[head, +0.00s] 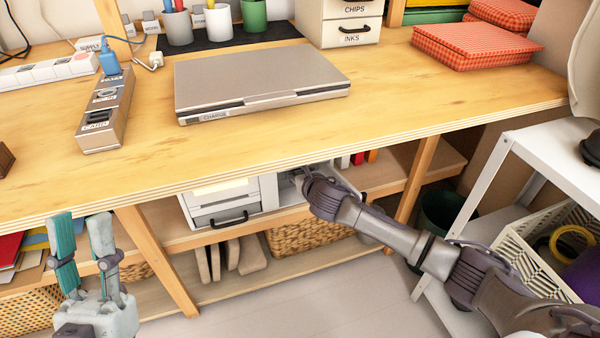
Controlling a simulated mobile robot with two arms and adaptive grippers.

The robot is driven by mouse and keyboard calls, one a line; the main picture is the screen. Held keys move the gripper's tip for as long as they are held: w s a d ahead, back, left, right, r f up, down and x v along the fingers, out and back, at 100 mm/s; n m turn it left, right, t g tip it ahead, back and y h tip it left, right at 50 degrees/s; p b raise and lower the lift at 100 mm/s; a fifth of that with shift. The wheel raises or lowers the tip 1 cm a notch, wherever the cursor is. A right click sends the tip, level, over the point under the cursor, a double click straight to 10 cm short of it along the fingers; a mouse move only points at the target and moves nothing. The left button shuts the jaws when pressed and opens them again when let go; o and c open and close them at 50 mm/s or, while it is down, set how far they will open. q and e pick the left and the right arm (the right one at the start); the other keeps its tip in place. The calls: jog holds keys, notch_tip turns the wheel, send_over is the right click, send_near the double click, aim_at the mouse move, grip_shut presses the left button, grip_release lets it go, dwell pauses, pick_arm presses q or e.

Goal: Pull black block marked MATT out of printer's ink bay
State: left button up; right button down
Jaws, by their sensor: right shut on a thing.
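The white and grey printer (216,199) stands on the shelf under the bench. Its front has a dark handle, and the bench edge hides its upper part. My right arm reaches in under the bench. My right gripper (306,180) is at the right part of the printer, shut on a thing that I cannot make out. The arm and the bench edge hide its fingertips and the bay. I cannot see the black block or the word MATT. My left gripper (81,226) is open and empty, in front of the bench at lower left.
The bench front edge (380,147) runs close above my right arm. A wooden upright (415,180) and a dark bin (440,214) stand to the right, beside a white rack (545,150). A closed laptop (260,78) lies on the bench. A wicker basket (300,236) is below the printer.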

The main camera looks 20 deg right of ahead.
aim_at(118, 202)
pick_arm(q)
jog(key=shift+w+d+f+g+y+p, duration=0.15)
jog(key=shift+w+f+g+p, duration=0.2)
jog(key=shift+w, duration=0.25)
jog(key=shift+w+d+f+g+y+p, duration=0.15)
jog(key=shift+w+f+g, duration=0.1)
jog(key=shift+w+g, duration=0.3)
pick_arm(e)
jog(key=shift+s, duration=0.1)
dwell(1.2)
pick_arm(q)
jog(key=shift+w+d+f+g+y+p, duration=0.1)
jog(key=shift+w+f+g+y+p, duration=0.45)
jog(key=shift+w+f+g, duration=0.9)
pick_arm(e)
jog(key=shift+s, duration=0.25)
dwell(1.1)
pick_arm(q)
jog(key=shift+w+a+f+g+y+p, duration=0.2)
jog(key=shift+w+g+y+p, duration=0.1)
jog(key=shift+g, duration=0.15)
pick_arm(e)
jog(key=shift+s+r, duration=0.2)
jog(key=shift+s, duration=0.4)
